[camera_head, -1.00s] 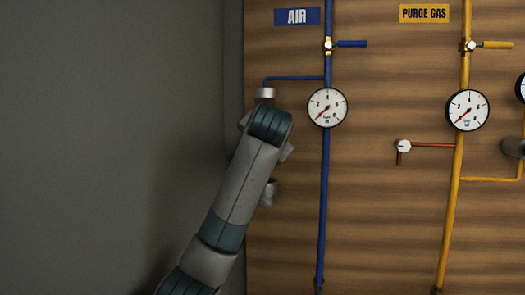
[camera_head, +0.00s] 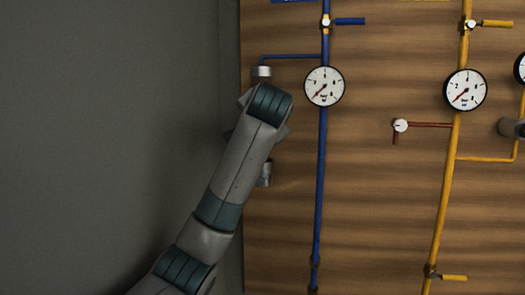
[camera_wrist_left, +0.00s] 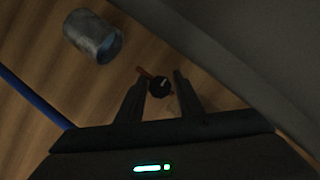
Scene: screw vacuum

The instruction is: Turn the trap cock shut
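In the left wrist view, a small dark round knob with a light mark (camera_wrist_left: 159,86) and a short reddish-brown lever shows between the fingertips; it looks like the trap cock. My left gripper (camera_wrist_left: 160,82) is open, with a finger on either side of the knob; I cannot tell whether they touch it. A grey metal cylinder (camera_wrist_left: 93,36) is up and left of it in that view. In the head view my left arm covers the gripper and the cock. A metal cap (camera_head: 261,72) and part of a metal cylinder (camera_head: 265,174) show around the arm. My right gripper is out of view.
A blue pipe (camera_head: 320,180) with a gauge (camera_head: 324,86) runs right of my left arm. Further right are a yellow pipe (camera_head: 443,190) and a white knob with a dark red lever (camera_head: 400,125). A grey wall (camera_head: 110,120) is close on the left.

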